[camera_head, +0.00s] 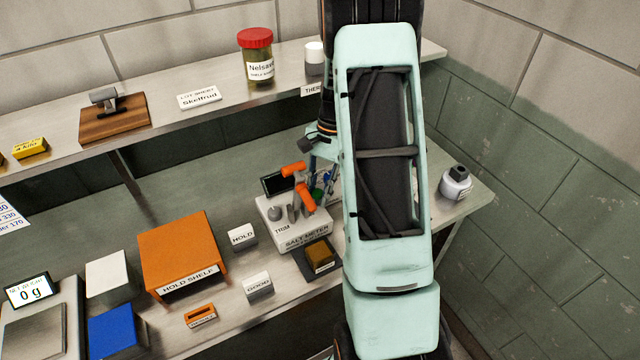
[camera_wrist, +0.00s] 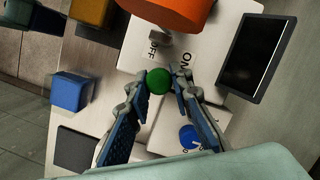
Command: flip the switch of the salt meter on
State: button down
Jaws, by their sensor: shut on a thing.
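The salt meter (camera_head: 302,238) is a white device on the steel table, with a dark screen (camera_head: 275,184) that also shows in the wrist view (camera_wrist: 257,58). In the wrist view, OFF and ON are printed on its white face beside a small grey part. My gripper (camera_wrist: 157,81) is over this face, its two fingers closed on a round green knob (camera_wrist: 158,80). I cannot tell whether the knob is the end of the switch. A large orange part (camera_wrist: 170,12) covers some of the face. My arm hides the meter's right side in the head view.
A brown block (camera_head: 320,252) on a dark mat sits beside the meter's front. HOLD (camera_head: 241,236) and GOOD (camera_head: 258,285) signs and an orange hold shelf (camera_head: 180,250) stand left. An upper shelf runs behind.

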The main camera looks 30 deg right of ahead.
jog(key=shift+w+g+p, duration=0.4)
jog(key=shift+g+p, duration=0.3)
jog(key=shift+g, duration=0.2)
jog(key=c, duration=2)
grip_release()
jog(key=shift+c, duration=0.2)
notch_tip(320, 180, up, 10)
